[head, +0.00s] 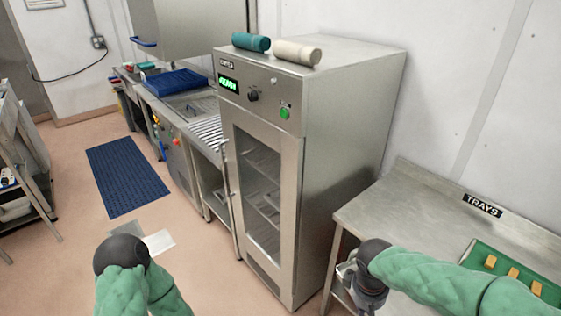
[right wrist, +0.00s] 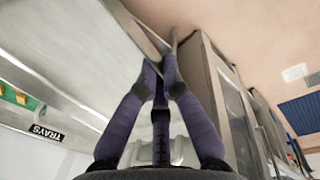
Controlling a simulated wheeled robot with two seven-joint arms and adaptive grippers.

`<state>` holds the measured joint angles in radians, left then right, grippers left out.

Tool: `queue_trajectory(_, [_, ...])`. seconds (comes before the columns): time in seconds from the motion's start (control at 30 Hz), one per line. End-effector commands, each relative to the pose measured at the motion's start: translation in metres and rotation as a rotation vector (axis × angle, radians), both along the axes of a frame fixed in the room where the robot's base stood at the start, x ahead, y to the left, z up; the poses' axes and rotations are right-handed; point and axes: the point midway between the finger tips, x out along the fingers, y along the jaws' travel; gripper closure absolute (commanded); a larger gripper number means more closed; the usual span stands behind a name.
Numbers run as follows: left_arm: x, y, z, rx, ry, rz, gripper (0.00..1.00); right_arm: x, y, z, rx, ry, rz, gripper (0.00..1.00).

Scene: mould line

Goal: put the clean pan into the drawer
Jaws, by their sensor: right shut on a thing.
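My right gripper (head: 362,285) is low at the front left corner of the steel table (head: 385,200), beside the tall cabinet. In the right wrist view its dark fingers (right wrist: 163,72) come together at a thin grey metal part (right wrist: 150,38). The fingers hide most of that contact, and I cannot tell what the part belongs to. I cannot pick out the clean pan or an open drawer in either view. My left arm shows at the bottom of the head view, but its gripper does not.
A steel cabinet (head: 345,110) with a glass door and two rolls on top stands left of the table. A green tray (head: 483,252) with yellow blocks lies on the table's right. A blue mat (head: 125,175) lies on the open floor at left. A wheeled rack (head: 22,150) stands far left.

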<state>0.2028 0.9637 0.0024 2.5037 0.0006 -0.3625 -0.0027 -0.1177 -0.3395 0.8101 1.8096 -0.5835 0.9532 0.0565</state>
Motion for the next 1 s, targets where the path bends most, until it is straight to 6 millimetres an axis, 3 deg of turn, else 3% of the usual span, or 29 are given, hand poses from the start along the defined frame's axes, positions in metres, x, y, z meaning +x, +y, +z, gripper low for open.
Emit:
queue_trajectory(0.3, [0.000,0.000,-0.008,0.000,0.000,0.000,1.00,0.047,0.017,-0.059,-0.002,0.002,-0.226,1.00])
queue_trajectory(0.53, [0.000,0.000,-0.012,0.000,0.000,0.000,1.00,0.068,0.027,-0.097,-0.001,0.000,-0.362,1.00])
queue_trajectory(0.7, [0.000,0.000,-0.013,0.000,0.000,0.000,1.00,0.075,0.031,-0.110,0.000,-0.004,-0.410,1.00])
queue_trajectory(1.0, [0.000,0.000,-0.012,0.000,0.000,0.000,1.00,0.076,0.032,-0.112,0.001,-0.004,-0.421,1.00])
